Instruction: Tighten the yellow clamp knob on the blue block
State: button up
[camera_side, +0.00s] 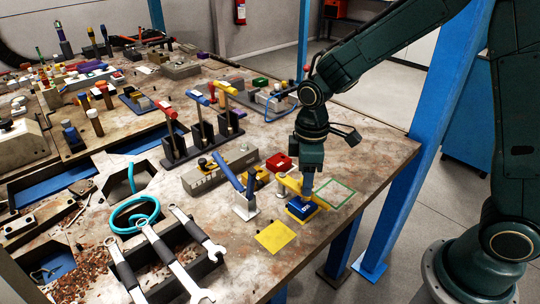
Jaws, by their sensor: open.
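A blue block (301,208) with a small white mark sits low in a yellow fixture (318,204) near the table's right front edge. A yellow clamp part (289,184) rises beside the block on its upper left. I cannot make out the knob's exact shape at this size. My gripper (307,185) points down just above the blue block, close beside the yellow clamp part. It is open. Its fingertips are small and partly merge with the parts below, so I cannot tell whether they touch the block or the clamp.
A green outlined square (335,193) lies right of the block, and a yellow square (275,236) lies front left. A blue-handled toggle clamp (238,184) stands close on the left. A red block (279,162) lies behind. Wrenches (174,257) and a rack of clamps (203,139) fill the left.

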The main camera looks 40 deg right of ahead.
jog(key=c, duration=0.8)
jog(key=shift+m, duration=1.7)
jog(key=o, duration=0.8)
jog(key=shift+r, duration=0.1)
notch_tip(320, 180, up, 14)
